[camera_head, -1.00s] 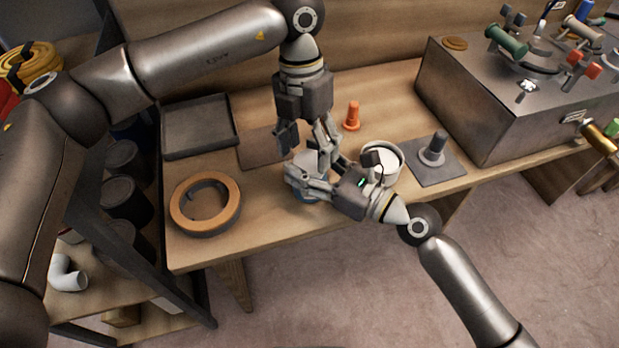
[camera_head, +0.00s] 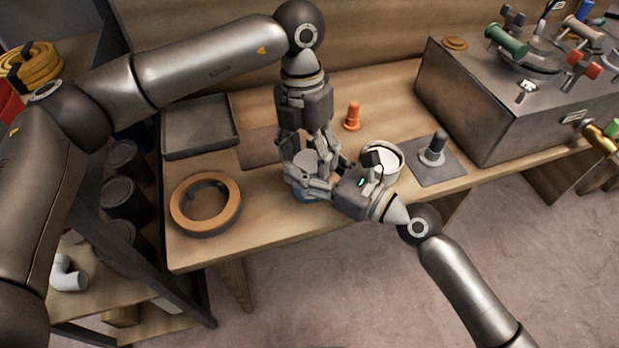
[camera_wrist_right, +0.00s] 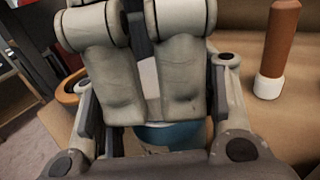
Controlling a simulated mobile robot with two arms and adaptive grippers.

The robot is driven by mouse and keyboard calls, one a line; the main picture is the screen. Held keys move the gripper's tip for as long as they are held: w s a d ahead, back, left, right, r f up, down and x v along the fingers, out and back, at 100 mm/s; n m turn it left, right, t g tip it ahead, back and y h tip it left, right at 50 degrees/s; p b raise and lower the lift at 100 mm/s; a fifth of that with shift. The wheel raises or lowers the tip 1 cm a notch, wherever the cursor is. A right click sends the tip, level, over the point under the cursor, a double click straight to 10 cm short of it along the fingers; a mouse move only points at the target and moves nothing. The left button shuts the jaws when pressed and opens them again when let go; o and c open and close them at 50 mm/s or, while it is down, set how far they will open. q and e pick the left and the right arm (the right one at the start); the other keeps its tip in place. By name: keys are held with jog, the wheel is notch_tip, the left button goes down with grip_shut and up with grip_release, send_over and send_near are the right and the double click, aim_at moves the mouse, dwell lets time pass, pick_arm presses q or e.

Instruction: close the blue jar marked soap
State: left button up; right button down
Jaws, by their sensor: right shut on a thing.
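The blue jar (camera_head: 304,194) stands on the bench near its front edge, mostly hidden by my grippers; no marking is readable. Its blue side also shows in the right wrist view (camera_wrist_right: 172,136). My right gripper (camera_head: 308,184) reaches in from the right and is shut on the jar. My left gripper (camera_head: 309,160) points down from above, its fingers at either side of a pale top at the jar's mouth. I cannot tell whether this pale part is a lid, or whether the left fingers press on it.
A white pot (camera_head: 388,156) stands just right of the jar, close to my right wrist. A tape ring (camera_head: 180,210) and a dark tray (camera_head: 166,139) lie left. A grey mat (camera_head: 448,167) carries a fitting at right.

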pick_arm(q)
jog(key=shift+o, duration=0.5)
jog(key=shift+r, duration=2.35)
jog(key=shift+c, duration=1)
pick_arm(e)
jog(key=shift+f, duration=0.1)
pick_arm(q)
notch_tip(320, 180, up, 7)
jog(key=w, duration=0.2)
jog(key=shift+a, duration=0.35)
jog(key=f, duration=0.4)
jog(key=s+f, duration=0.1)
jog(key=f, duration=0.2)
jog(key=s+f, duration=0.1)
jog(key=f, duration=0.3)
jog(key=shift+d+f, duration=0.35)
